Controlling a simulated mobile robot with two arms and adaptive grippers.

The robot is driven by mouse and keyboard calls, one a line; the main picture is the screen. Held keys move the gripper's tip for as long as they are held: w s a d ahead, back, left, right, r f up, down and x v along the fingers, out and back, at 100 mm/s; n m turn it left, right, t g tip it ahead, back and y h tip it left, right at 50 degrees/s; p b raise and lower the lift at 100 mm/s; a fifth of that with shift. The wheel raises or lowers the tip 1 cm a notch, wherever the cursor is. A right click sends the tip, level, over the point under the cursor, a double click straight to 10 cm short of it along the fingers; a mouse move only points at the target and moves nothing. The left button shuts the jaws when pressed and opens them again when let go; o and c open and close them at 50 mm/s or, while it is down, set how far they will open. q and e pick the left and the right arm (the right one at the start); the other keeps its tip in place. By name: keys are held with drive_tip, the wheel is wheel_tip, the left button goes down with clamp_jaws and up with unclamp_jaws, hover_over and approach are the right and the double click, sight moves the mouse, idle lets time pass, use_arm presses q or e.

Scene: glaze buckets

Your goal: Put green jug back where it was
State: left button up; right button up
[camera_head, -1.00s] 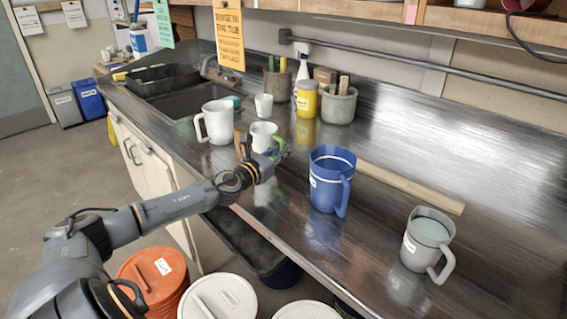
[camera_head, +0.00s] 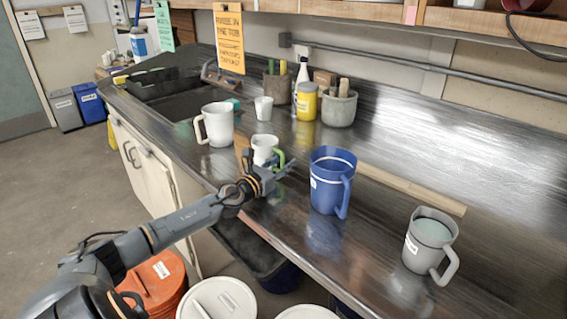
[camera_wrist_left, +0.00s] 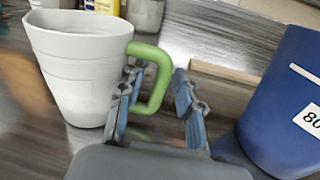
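The green jug (camera_head: 262,149) is a white jug with a green handle, upright on the metal counter (camera_head: 390,190), between the large white jug and the blue jug. It also shows in the left wrist view (camera_wrist_left: 78,65). My left gripper (camera_head: 284,169) is just in front of its handle. In the left wrist view my left gripper (camera_wrist_left: 158,100) has its blue-padded fingers apart, with the green handle (camera_wrist_left: 155,78) showing between them. I see no finger closed on it. My right gripper is not in view.
A blue jug (camera_head: 323,188) stands close on the right of the gripper. A white jug (camera_head: 220,124) stands to the left, with a small white cup (camera_head: 263,107) behind. A grey jug (camera_head: 425,248) is at the far right. A wooden strip (camera_head: 410,188) lies behind.

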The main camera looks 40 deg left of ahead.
use_arm(q)
drive_tip(key=shift+s+r, duration=0.1)
drive_tip(key=shift+s, duration=0.25)
drive_tip(key=s, duration=0.6)
drive_tip(key=s+b, duration=0.1)
drive_tip(key=s, duration=0.2)
drive_tip(key=shift+s+d, duration=0.35)
drive_tip(key=shift+d, duration=0.05)
drive_tip(key=shift+s, duration=0.8)
